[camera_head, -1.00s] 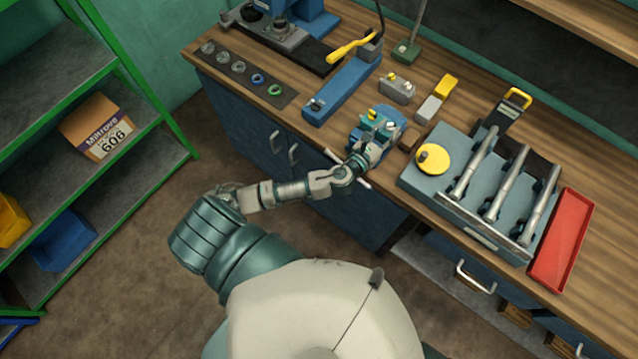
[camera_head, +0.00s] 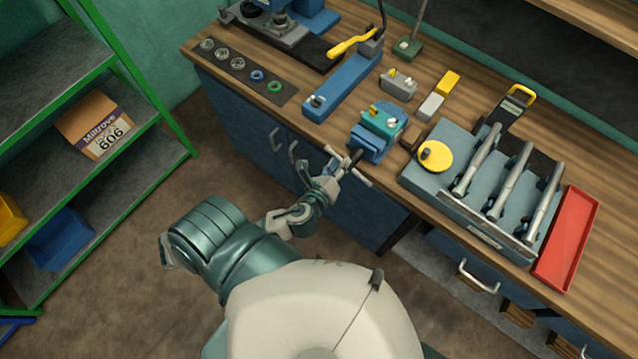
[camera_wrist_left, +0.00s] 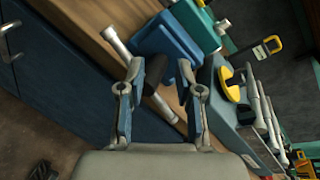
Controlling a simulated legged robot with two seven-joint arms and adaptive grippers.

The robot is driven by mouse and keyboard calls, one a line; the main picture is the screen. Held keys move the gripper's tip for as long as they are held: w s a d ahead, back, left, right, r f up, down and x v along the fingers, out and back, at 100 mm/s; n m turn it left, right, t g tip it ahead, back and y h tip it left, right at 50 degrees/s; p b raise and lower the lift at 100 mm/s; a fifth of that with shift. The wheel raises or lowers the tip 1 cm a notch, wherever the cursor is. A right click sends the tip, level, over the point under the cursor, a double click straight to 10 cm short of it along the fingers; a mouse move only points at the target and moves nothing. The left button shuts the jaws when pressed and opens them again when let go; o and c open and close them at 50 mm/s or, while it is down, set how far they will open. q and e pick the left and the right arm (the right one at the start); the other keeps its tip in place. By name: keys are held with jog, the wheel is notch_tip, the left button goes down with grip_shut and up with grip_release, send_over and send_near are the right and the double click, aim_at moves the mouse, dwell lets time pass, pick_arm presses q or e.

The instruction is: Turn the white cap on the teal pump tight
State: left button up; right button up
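The teal pump (camera_head: 384,118) sits in the blue vise (camera_head: 368,145) at the bench's front edge. The pump carries a yellow part (camera_head: 373,110) and a small white cap (camera_head: 392,122); whether the cap is seated tight cannot be seen. In the left wrist view the pump (camera_wrist_left: 192,22) is at the top, with the white cap (camera_wrist_left: 222,27) at its right. My left gripper (camera_head: 341,163) is in front of the vise, below the pump and apart from the cap. Its fingers (camera_wrist_left: 160,72) are spread, with the vise's dark screw showing between them. My right gripper is not in view.
The vise's pale handle bar (camera_head: 362,179) sticks out close to my left gripper. A grey fixture with a yellow disc (camera_head: 435,156) stands right of the vise, and a red tray (camera_head: 566,238) farther right. A blue tool with a yellow lever (camera_head: 345,85) stands behind left.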

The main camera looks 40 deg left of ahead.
pick_arm(q)
jog(key=s+a+f+n+g, duration=0.1)
jog(key=s+f+n+g, duration=0.2)
jog(key=f+n, duration=0.3)
jog(key=s+a+f+n+g, duration=0.1)
jog(key=s+f+n+g, duration=0.2)
jog(key=f+n, duration=0.3)
jog(key=shift+f+n+g, duration=0.25)
jog(key=shift+n+g, duration=0.45)
jog(key=shift+n, duration=0.9)
jog(key=shift+s+a, duration=0.1)
